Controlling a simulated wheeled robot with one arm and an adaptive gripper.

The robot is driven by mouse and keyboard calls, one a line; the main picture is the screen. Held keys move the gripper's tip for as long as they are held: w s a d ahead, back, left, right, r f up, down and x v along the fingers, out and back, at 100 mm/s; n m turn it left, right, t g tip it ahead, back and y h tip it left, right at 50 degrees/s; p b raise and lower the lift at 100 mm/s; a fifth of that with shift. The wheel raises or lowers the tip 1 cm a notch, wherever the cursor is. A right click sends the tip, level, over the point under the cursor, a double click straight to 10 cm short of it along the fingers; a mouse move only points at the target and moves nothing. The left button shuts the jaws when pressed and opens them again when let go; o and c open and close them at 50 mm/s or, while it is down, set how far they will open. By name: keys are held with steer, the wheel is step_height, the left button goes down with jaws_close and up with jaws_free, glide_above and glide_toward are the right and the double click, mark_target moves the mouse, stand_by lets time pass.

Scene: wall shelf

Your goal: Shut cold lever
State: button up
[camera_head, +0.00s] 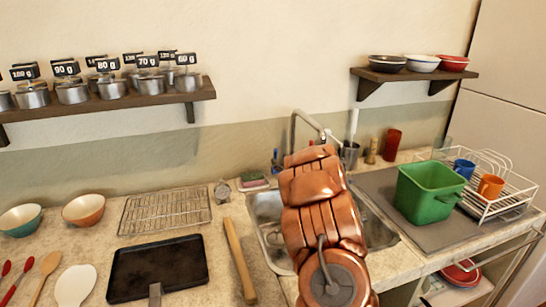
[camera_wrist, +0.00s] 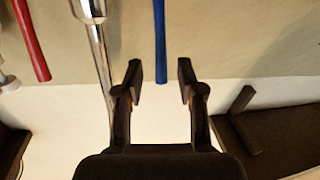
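The cold lever is a thin blue handle (camera_wrist: 160,40) at the top middle of the wrist view, its end pointing toward my gripper. My gripper (camera_wrist: 160,72) is open, with the blue end in line with the gap between its two dark fingertips. Nothing is held, and I cannot tell the depth between lever and fingers. The chrome faucet (camera_wrist: 95,30) and a red lever (camera_wrist: 33,40) lie left of it. In the head view, a small blue piece (camera_head: 275,158) shows left of the faucet (camera_head: 294,130). My arm hides my fingertips there.
The sink basin (camera_head: 268,212) lies partly behind my arm. A shelf with metal canisters (camera_head: 150,97) is at the left and a bowl shelf (camera_head: 410,76) at the right. A green tub (camera_head: 425,195) and a dish rack (camera_head: 510,195) stand on the right.

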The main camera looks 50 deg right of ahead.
mark_target(276, 157)
steer(key=shift+p+x, duration=0.5)
steer(key=shift+x, duration=2)
jaws_close()
